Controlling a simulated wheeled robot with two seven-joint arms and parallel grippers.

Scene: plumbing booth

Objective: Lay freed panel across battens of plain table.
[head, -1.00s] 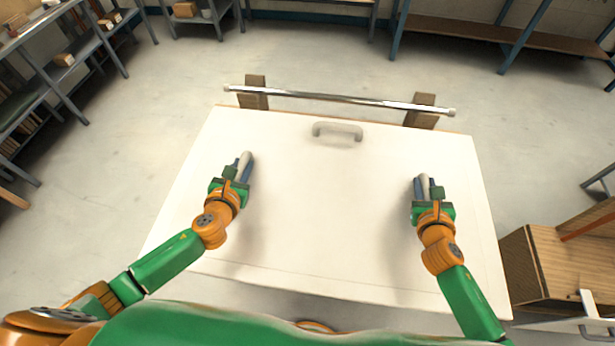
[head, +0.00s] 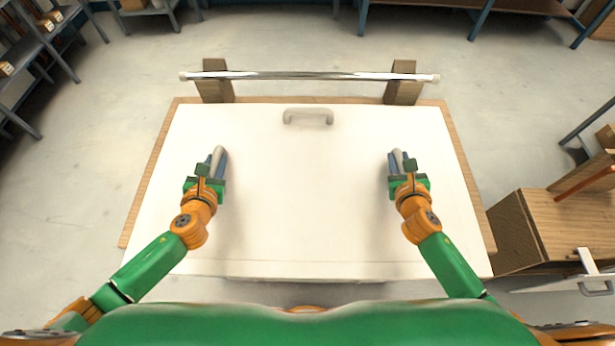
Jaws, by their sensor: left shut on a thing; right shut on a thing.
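The white panel (head: 305,200) is large and flat, with a light handle (head: 308,117) near its far edge. It lies over or just above the wooden table (head: 466,160), whose top shows along the left, right and far edges. My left gripper (head: 217,160) is shut on a pale handle at the panel's left part. My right gripper (head: 398,160) is shut on a similar handle at its right part. The battens are not visible under the panel, and I cannot tell whether the panel touches them.
A chrome bar (head: 310,76) runs across two wooden blocks (head: 215,88) just beyond the table's far edge. A wooden cabinet (head: 545,230) stands close at the right. Shelves (head: 45,40) stand at the far left. The floor beyond the table is open.

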